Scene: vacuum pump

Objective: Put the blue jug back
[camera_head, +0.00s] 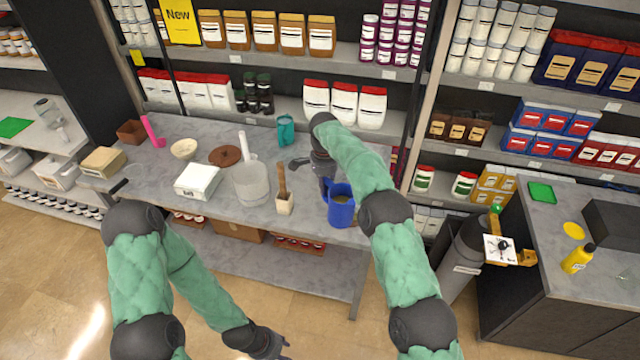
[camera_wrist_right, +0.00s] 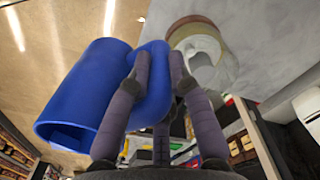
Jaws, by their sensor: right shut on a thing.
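The blue jug (camera_head: 341,212) is upright, with a brownish inside showing at its open top. In the head view it overlaps the front edge of the grey table (camera_head: 215,222); I cannot tell whether it touches the tabletop. My right gripper (camera_head: 327,178) is shut on the jug by its handle. In the right wrist view the fingers (camera_wrist_right: 158,72) close around the blue handle, and the jug's body (camera_wrist_right: 85,95) is at the left. My left gripper (camera_head: 275,347) is low over the floor, away from the table; its fingers are too small to read.
A teal cup (camera_head: 286,130) is at the back. Stocked shelves rise behind. A counter (camera_head: 560,245) is at the right.

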